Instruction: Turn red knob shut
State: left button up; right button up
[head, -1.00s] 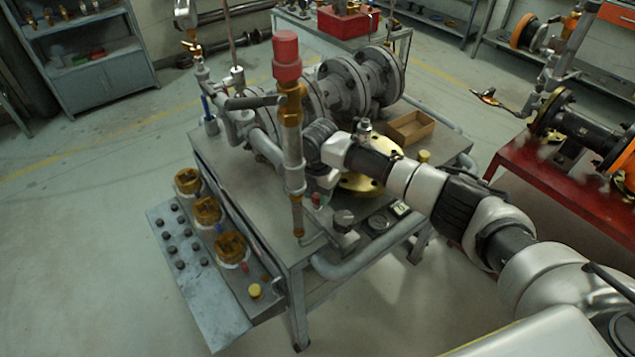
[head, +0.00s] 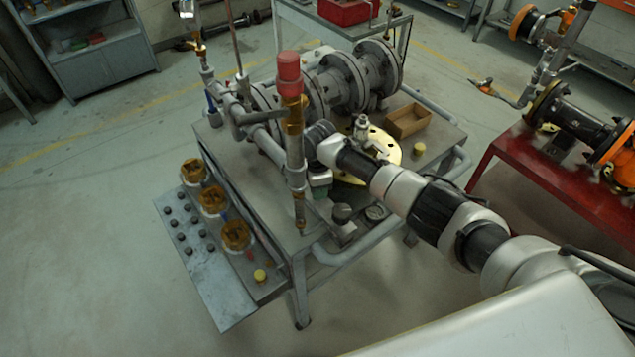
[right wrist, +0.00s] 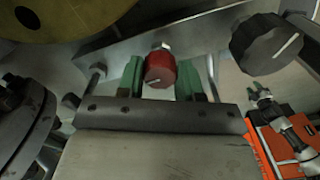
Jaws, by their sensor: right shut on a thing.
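The red knob (right wrist: 160,69) shows in the right wrist view, with a pale line on its face. The green fingers of my right gripper (right wrist: 160,82) stand on either side of it and are shut on it. In the head view my right gripper (head: 319,187) is low behind the upright pipe at the front of the valve bench, partly hidden. The knob is hidden there. My left gripper is not in view.
A black knob (right wrist: 267,43) is right of the red one. On the bench, an upright pipe with a red cap (head: 289,74) stands close to my arm. A yellow flange (head: 384,146) and an open wooden box (head: 408,120) are behind. A red table (head: 540,180) is at right.

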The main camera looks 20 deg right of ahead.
jog(key=shift+w+r+m, duration=0.1)
jog(key=shift+m, duration=0.2)
dwell(0.4)
jog(key=o, duration=0.9)
notch_tip(320, 180, up, 11)
jog(key=shift+f+b, duration=0.1)
jog(key=shift+b, duration=0.25)
jog(key=shift+d, duration=0.1)
